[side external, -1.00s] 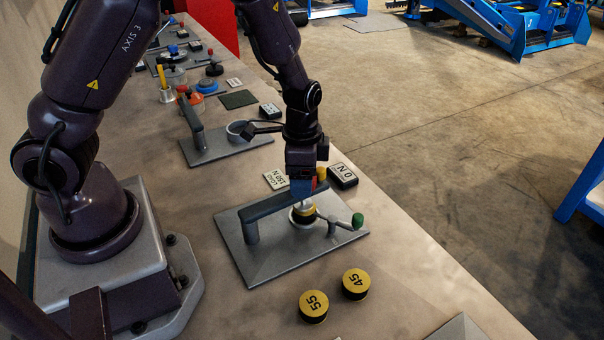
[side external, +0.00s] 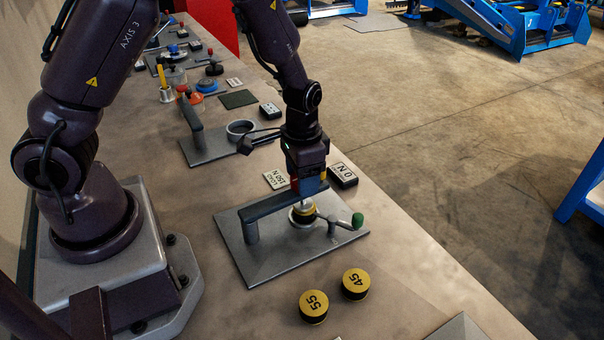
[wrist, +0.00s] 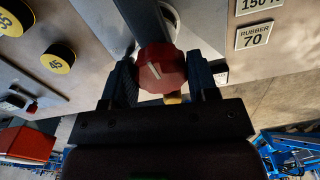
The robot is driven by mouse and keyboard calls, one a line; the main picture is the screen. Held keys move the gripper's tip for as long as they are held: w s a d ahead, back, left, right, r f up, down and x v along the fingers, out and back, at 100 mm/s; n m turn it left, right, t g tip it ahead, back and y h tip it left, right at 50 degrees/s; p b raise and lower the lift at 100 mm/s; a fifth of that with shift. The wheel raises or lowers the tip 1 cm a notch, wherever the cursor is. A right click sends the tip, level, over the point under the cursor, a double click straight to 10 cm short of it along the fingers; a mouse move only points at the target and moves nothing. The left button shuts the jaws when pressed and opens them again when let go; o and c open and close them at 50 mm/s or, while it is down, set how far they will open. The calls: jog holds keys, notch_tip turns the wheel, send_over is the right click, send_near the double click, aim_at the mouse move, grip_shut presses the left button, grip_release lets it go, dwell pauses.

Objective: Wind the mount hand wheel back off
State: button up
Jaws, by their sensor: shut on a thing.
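The red hand wheel (wrist: 160,70) shows in the wrist view with a pale mark on its top. My gripper (wrist: 163,80) is shut on it, one finger on each side. In the side view my gripper (side external: 308,187) points down over the mount, and the wheel is mostly hidden behind the fingers. The mount is a grey plate (side external: 250,268) with a dark raised arm (side external: 265,207). Under the wheel a yellow-and-black puck (side external: 303,215) sits on the mount, beside a lever with a green knob (side external: 357,220).
Two loose pucks, marked 55 (side external: 313,306) and 45 (side external: 354,284), lie in front of the plate. A black readout showing 0 N (side external: 343,175) and a 150 N load card (side external: 276,178) lie behind it. A second similar mount (side external: 212,148) stands further back.

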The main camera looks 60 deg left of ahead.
jog(key=n, duration=0.4)
jog(key=shift+n, duration=0.3)
jog(key=shift+d+n, duration=0.1)
jog(key=shift+n, duration=1.9)
jog(key=o, duration=0.9)
jog(key=shift+o, duration=0.2)
jog(key=shift+r, duration=0.1)
notch_tip(320, 180, up, 13)
